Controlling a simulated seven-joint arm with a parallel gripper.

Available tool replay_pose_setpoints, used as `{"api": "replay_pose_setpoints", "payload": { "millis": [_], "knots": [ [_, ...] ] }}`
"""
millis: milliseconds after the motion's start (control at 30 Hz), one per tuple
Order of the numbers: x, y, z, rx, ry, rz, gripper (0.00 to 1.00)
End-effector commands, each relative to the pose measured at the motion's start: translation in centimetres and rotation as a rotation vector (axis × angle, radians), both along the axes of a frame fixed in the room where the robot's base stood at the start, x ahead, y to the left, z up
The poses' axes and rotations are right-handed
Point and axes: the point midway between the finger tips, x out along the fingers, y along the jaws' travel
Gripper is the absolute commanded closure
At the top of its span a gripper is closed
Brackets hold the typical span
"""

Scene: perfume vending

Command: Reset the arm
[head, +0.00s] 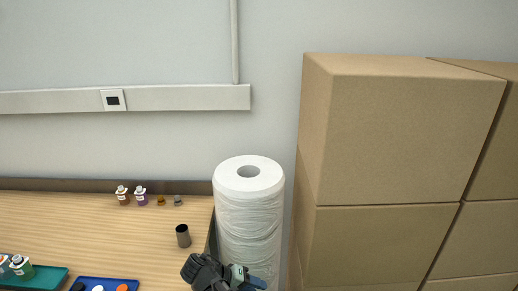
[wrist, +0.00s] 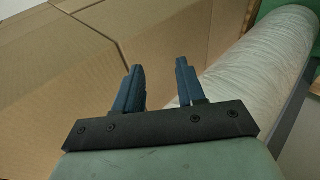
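In the wrist view my gripper (wrist: 160,85) shows two blue fingers standing apart, with nothing between them. Cardboard boxes lie behind the fingers in that view, and a white roll is to their right. In the head view part of my gripper (head: 254,283) shows at the bottom edge, in front of the lower part of the white roll. The rest of my arm is mostly out of the head view.
The tall white wrapped roll (head: 248,215) stands at the right end of the wooden table (head: 95,230). Stacked cardboard boxes (head: 405,135) fill the right. The table holds small bottles (head: 122,195), a dark cup (head: 183,236), a green tray (head: 50,280) and a blue tray (head: 132,283).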

Motion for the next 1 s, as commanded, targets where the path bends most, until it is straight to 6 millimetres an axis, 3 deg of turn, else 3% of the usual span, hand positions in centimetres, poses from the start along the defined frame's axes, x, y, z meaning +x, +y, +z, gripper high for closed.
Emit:
{"api": "replay_pose_setpoints", "payload": {
  "millis": [200, 467, 767, 1000],
  "knots": [
    [-1.0, -4.6, -7.2, 0.055, 0.163, -0.021, 0.61],
    [-3.6, -9.2, -14.6, 0.153, 0.33, -0.049, 0.61],
    [-8.2, -13.6, -22.1, 0.293, 0.487, -0.102, 0.61],
    [-13.0, -16.4, -27.4, 0.43, 0.587, -0.162, 0.61]
  ]
}}
